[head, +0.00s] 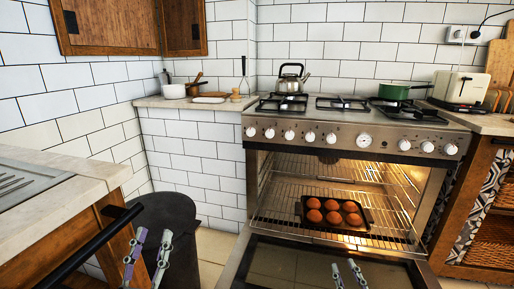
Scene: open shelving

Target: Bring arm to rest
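My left gripper (154,235) is at the bottom left, in front of a dark grey bin. Its two fingers point up and stand apart with nothing between them, so it is open. My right gripper (343,264) is at the bottom edge, in front of the lowered oven door (290,262). Only its finger ends show; they are apart and empty. The rest of both arms is out of view.
The oven (340,137) is open, with a dark tray (302,209) of several brown buns (332,217) on its rack. A counter (60,180) with a black rail stands at left, near the dark bin (165,213). A kettle (291,78) and green pot (394,91) sit on the hob.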

